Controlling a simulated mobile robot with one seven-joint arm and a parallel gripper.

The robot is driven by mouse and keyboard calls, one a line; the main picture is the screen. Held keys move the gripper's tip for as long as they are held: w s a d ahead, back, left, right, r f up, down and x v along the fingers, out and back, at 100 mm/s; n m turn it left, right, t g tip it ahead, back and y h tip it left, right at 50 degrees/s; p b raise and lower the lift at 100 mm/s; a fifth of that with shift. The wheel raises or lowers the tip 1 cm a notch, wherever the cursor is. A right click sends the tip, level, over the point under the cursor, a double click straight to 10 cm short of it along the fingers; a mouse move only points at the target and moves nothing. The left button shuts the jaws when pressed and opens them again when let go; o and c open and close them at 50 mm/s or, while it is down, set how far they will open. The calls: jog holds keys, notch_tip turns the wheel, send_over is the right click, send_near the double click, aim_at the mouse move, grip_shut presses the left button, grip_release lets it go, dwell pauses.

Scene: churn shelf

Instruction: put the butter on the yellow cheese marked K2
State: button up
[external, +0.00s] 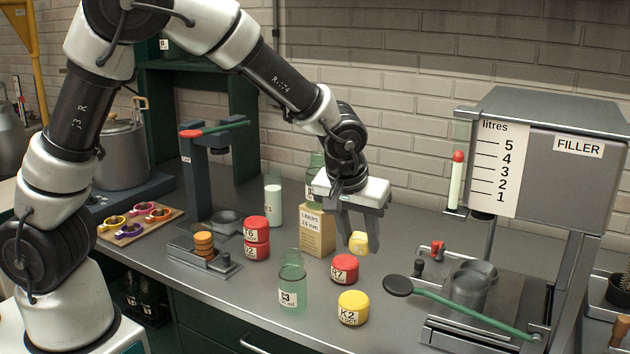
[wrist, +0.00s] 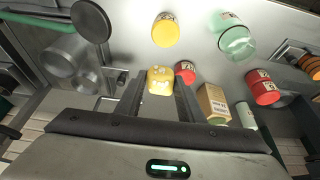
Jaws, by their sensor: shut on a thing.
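The butter (external: 358,243) is a small pale yellow block. My gripper (external: 360,232) is shut on it and holds it above the counter, behind the red cheese. In the wrist view the butter (wrist: 160,80) sits between the two fingers of my gripper (wrist: 158,86). The yellow cheese marked K2 (external: 352,308) stands on the counter, nearer the front than the butter, with its top bare. It also shows in the wrist view (wrist: 166,30), beyond the fingertips and apart from the butter.
A red cheese (external: 344,268) stands close behind K2. A green glass bottle (external: 292,285) is left of K2. Two stacked red cheeses (external: 256,238) and a cardboard box (external: 317,231) stand further back. A green lever with a black knob (external: 398,286) reaches out on the right.

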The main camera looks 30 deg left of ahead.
jog(key=f, duration=0.3)
jog(key=s+f, duration=0.1)
jog(key=f, duration=0.2)
jog(key=shift+s+a, duration=0.15)
jog(key=shift+a, duration=0.05)
jog(key=shift+f, duration=2)
jog(key=shift+f, duration=0.1)
jog(key=shift+f+b, duration=0.15)
jog(key=shift+b, duration=0.2)
jog(key=o, duration=1.1)
jog(key=shift+c, duration=0.2)
jog(key=shift+r+p, duration=0.35)
jog(key=shift+r, duration=0.05)
jog(key=v, duration=1.1)
jog(key=shift+s+r, duration=0.15)
jog(key=shift+r, duration=0.2)
